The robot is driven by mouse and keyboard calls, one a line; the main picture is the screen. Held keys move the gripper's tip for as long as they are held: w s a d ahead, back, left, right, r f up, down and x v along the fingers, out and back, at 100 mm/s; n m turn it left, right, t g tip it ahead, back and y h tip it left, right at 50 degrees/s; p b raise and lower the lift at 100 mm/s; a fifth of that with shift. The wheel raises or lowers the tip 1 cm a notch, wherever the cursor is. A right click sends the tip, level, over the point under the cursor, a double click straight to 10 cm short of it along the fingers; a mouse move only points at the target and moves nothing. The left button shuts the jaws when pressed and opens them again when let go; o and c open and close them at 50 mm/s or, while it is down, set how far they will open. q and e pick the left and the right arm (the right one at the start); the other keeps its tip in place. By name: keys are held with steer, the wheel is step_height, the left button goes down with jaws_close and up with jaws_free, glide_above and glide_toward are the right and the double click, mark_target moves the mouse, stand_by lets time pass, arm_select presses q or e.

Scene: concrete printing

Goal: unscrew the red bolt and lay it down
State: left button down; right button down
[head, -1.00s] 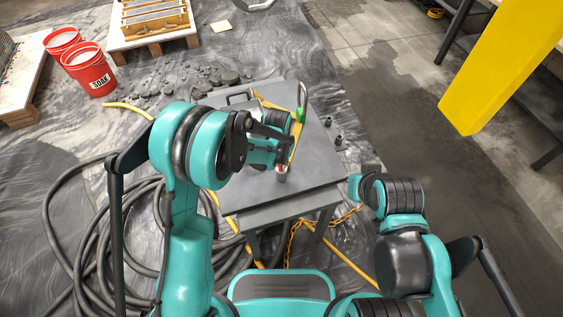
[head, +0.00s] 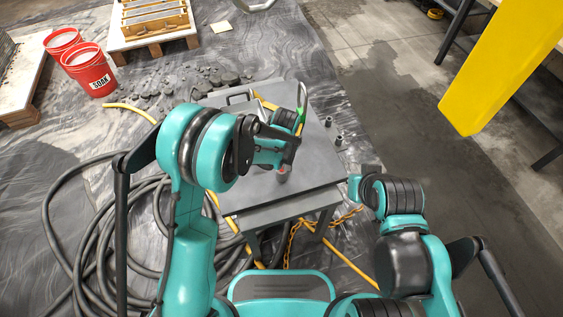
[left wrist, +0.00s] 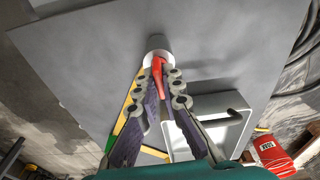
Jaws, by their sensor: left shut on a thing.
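The red bolt (left wrist: 158,72) shows in the left wrist view between the fingertips of my left gripper (left wrist: 159,80). My left gripper is shut on it. The bolt's far end is at a pale round socket (left wrist: 157,45) on the grey table top; how deep it sits cannot be told. In the head view a little red of the bolt (head: 283,171) shows just above the socket, below my left gripper (head: 288,160). My right gripper (head: 358,182) is at the table's right edge, away from the bolt, and its fingers are not clear.
Hoses (head: 95,215) lie on the floor at left. A yellow beam (head: 505,65) hangs at upper right.

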arm_select(q)
steer(key=shift+n, duration=1)
steer(key=n, duration=0.2)
steer(key=shift+n, duration=0.3)
steer(key=n, duration=0.2)
steer(key=shift+n+g+y, duration=0.3)
steer(key=shift+n, duration=0.9)
steer(key=n, duration=0.3)
steer(key=shift+g, duration=0.3)
steer(key=shift+n, duration=0.3)
